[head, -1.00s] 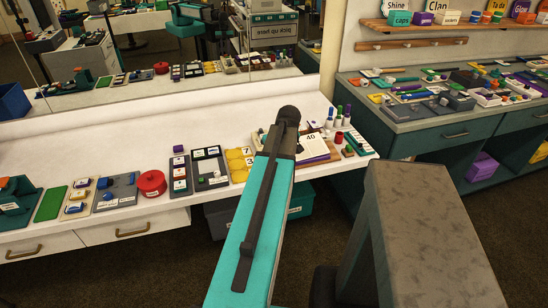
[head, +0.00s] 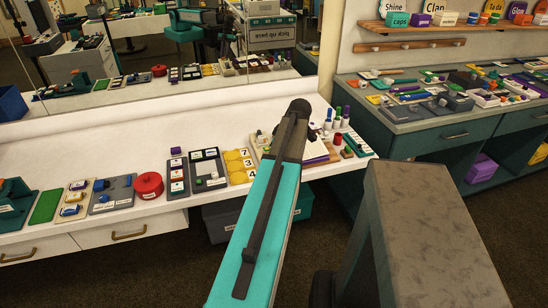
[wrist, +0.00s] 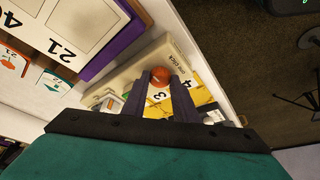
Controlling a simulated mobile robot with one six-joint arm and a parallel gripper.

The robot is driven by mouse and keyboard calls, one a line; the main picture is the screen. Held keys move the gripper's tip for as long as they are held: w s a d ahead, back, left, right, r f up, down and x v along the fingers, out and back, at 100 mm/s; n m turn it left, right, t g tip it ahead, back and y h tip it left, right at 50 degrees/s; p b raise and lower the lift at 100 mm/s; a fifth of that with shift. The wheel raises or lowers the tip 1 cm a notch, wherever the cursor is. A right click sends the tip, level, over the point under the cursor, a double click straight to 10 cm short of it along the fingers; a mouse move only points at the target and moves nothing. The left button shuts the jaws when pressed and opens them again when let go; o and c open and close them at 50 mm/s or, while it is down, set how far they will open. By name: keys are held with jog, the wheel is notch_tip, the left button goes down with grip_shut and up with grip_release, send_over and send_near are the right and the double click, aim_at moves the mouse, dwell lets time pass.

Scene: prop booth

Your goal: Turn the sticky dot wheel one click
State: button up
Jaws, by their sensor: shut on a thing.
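In the wrist view, an orange-red knob (wrist: 160,76) sits on a long beige box (wrist: 127,75) with a label reading "ONE CLICK"; I take this for the sticky dot wheel. My gripper (wrist: 161,88) has one dark finger on each side of the knob and is shut on it. The finger contact is partly hidden. In the head view, my arm hides the gripper and the knob; only a pale edge of what may be the box (head: 257,143) shows left of the arm.
Trays and a red round tin (head: 149,185) line the counter's front. The counter's back left is clear.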

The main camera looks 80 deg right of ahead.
dwell(0.3)
jog(key=o, duration=1.1)
jog(key=shift+c, duration=0.2)
jog(key=shift+r, duration=0.1)
jog(key=b+v, duration=0.2)
jog(key=v, duration=1.1)
jog(key=shift+r, duration=0.3)
jog(key=shift+r, duration=0.15)
